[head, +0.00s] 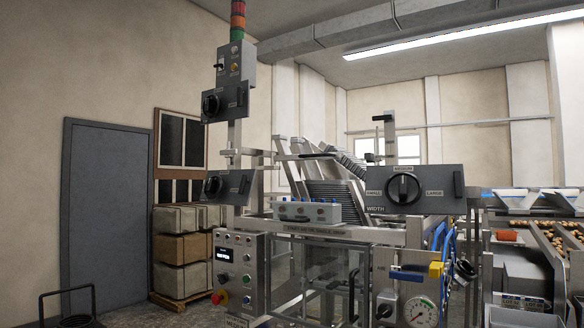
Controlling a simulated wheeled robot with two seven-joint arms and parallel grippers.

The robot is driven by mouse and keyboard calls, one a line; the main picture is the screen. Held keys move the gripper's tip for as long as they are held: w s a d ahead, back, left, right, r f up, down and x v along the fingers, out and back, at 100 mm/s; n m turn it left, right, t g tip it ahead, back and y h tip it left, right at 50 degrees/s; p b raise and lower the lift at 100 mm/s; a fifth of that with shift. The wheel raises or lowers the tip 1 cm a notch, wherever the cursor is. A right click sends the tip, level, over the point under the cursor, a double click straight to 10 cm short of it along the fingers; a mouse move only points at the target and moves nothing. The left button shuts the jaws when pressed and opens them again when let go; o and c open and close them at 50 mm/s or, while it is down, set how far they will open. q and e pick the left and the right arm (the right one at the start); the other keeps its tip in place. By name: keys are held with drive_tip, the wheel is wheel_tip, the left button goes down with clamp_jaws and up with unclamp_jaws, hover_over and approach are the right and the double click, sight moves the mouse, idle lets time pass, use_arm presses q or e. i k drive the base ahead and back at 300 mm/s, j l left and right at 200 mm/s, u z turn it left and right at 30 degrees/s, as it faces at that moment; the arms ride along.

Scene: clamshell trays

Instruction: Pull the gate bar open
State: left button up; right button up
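A tray machine stands in the middle of the head view. A pale steel crossbar (318,230) with a small, hard-to-read label runs across its front. I cannot tell for certain whether this is the gate bar. Below it are clear guard panels (325,266) in a metal frame, with a dark upright handle (351,294) at their right. A stack of dark clamshell trays (338,197) leans behind the crossbar. Neither of my grippers is in view.
A control box (238,271) with a red stop button is at the left of the machine. A grey WIDTH panel (414,189) with a knob and a pressure gauge (420,311) are at the right. Stacked crates (181,250) stand by a grey door (105,215). A conveyor (555,245) is at far right.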

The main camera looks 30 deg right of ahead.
sight(274, 158)
drive_tip(key=i+z, duration=0.15)
drive_tip(key=i, duration=0.4)
drive_tip(key=i+j+z, duration=0.2)
drive_tip(key=i, duration=0.35)
